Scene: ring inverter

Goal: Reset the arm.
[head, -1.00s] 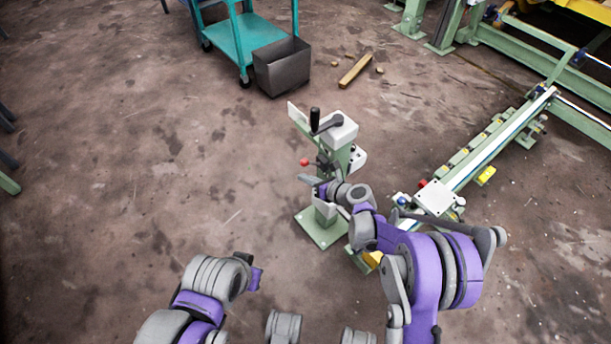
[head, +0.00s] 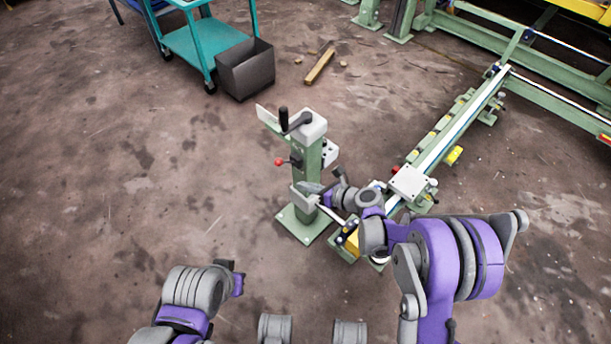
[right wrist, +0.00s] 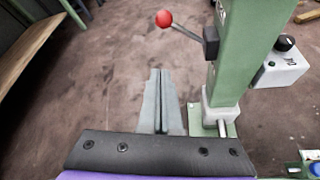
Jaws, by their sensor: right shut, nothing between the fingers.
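The green ring inverter stand (head: 307,165) stands upright on a square base plate, right of the picture's centre in the head view. A lever with a red ball (head: 279,162) sticks out left at mid height; the ball also shows in the right wrist view (right wrist: 164,18). A pale bar (head: 331,215) shows low beside the post. My right gripper (head: 310,187) is shut and empty near the post's lower part. In the right wrist view its fingertips (right wrist: 160,72) lie left of the post, below the red-ball lever.
A rail conveyor (head: 440,150) with a white block (head: 408,181) runs from the stand to the upper right. A dark bin (head: 246,70) and teal cart (head: 208,43) stand at the back, near a wooden bar (head: 319,66). The floor at left is clear.

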